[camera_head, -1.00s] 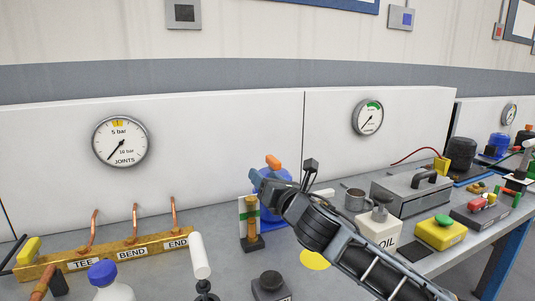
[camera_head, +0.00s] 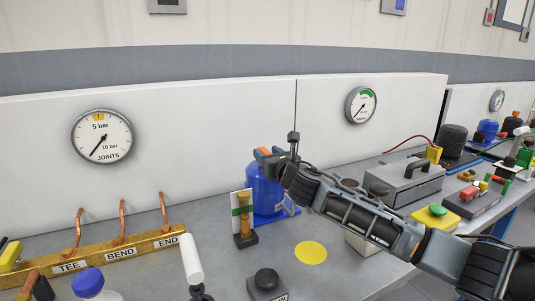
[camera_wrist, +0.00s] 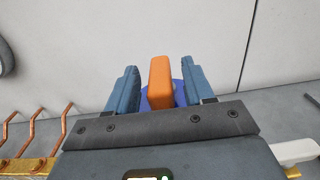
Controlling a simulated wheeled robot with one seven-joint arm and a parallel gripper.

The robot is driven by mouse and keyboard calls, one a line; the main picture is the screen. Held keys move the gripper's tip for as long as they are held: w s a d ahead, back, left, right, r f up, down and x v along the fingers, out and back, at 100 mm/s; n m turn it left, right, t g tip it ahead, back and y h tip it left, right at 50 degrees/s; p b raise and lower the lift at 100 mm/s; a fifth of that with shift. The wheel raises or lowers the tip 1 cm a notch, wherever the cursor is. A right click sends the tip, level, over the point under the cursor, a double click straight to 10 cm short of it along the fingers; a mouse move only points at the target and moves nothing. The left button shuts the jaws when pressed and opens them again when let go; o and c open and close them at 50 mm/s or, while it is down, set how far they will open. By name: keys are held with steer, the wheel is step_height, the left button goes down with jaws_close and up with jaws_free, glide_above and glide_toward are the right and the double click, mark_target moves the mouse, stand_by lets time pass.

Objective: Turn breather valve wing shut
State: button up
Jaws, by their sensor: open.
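The orange valve wing (camera_wrist: 160,82) stands on top of a blue tank (camera_head: 265,192) at the back of the bench. In the wrist view it lies lengthwise between the two blue-grey fingers of my gripper (camera_wrist: 158,71). The fingers are open, with a gap visible on each side of the wing. A little of the blue tank shows behind the wing in the wrist view. In the head view my gripper (camera_head: 276,157) is at the tank's top and hides part of the wing.
A small stand with a brass column (camera_head: 244,228) is just left of the tank. A brass pipe rail (camera_head: 145,247) is at the left and a grey toolbox (camera_head: 412,181) at the right. A white panel (camera_head: 215,130) rises behind.

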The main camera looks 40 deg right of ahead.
steer(key=shift+w, duration=0.2)
steer(key=c, duration=1)
steer(key=shift+o, duration=0.2)
